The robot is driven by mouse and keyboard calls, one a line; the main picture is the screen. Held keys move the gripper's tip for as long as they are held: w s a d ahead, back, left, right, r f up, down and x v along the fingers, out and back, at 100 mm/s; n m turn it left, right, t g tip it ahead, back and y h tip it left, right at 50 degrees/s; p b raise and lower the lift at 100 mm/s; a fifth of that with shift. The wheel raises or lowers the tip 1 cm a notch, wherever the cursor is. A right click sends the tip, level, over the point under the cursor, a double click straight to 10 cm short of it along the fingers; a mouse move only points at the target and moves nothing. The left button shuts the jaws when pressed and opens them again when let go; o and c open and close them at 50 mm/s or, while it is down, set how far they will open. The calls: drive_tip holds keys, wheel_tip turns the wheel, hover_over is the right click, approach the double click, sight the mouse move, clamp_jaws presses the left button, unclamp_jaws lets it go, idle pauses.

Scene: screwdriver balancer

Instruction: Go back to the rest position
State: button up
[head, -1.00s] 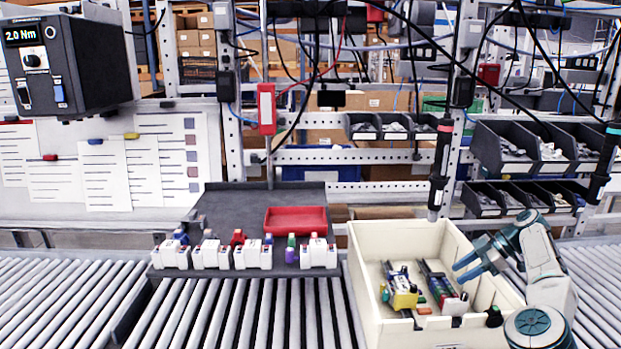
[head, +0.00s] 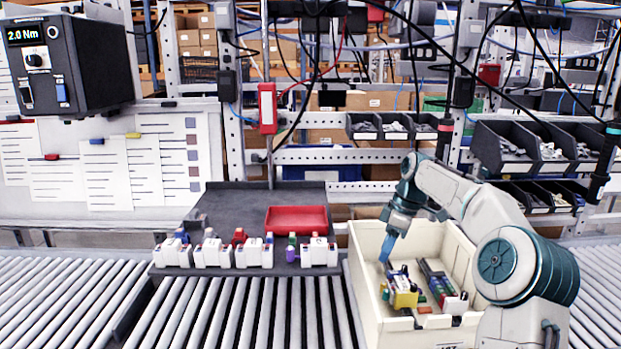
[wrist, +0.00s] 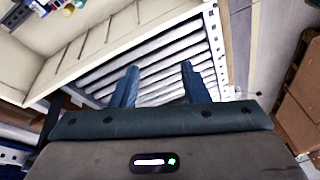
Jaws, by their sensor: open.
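My gripper (head: 393,240) is over the left rear part of the cream bin (head: 362,262), with its blue fingers pointing down. In the wrist view my gripper (wrist: 158,85) has its two blue fingers spread apart with nothing between them. Grey rollers show beyond the fingertips there, and the bin wall (wrist: 75,65) runs along the left. My arm reaches in from the right side of the head view and covers part of the bin's right side.
The bin holds a yellow block (head: 405,299) and several coloured parts. A dark tray (head: 235,205) with white fixtures (head: 253,252) and a red dish (head: 297,219) stands left of the bin. Rollers (head: 250,310) in front are clear.

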drive_tip(key=s+a+r+m+t+h, duration=0.1)
drive_tip(key=s+a+m+h, duration=0.15)
drive_tip(key=s, duration=0.55)
drive_tip(key=s+a+r+m+h, duration=0.1)
drive_tip(key=s+a+m, duration=0.25)
drive_tip(key=s, duration=0.45)
drive_tip(key=s+d+f+m+t, duration=0.1)
drive_tip(key=s+f+m, duration=0.2)
drive_tip(key=s, duration=0.7)
drive_tip(key=s+d+f+m+t, duration=0.1)
drive_tip(key=s+f+m, duration=0.2)
drive_tip(key=s, duration=0.7)
drive_tip(key=shift+d+m, duration=0.15)
drive_tip(key=shift+m, duration=0.95)
drive_tip(key=shift+c, duration=0.5)
drive_tip(key=shift+s+f, duration=0.1)
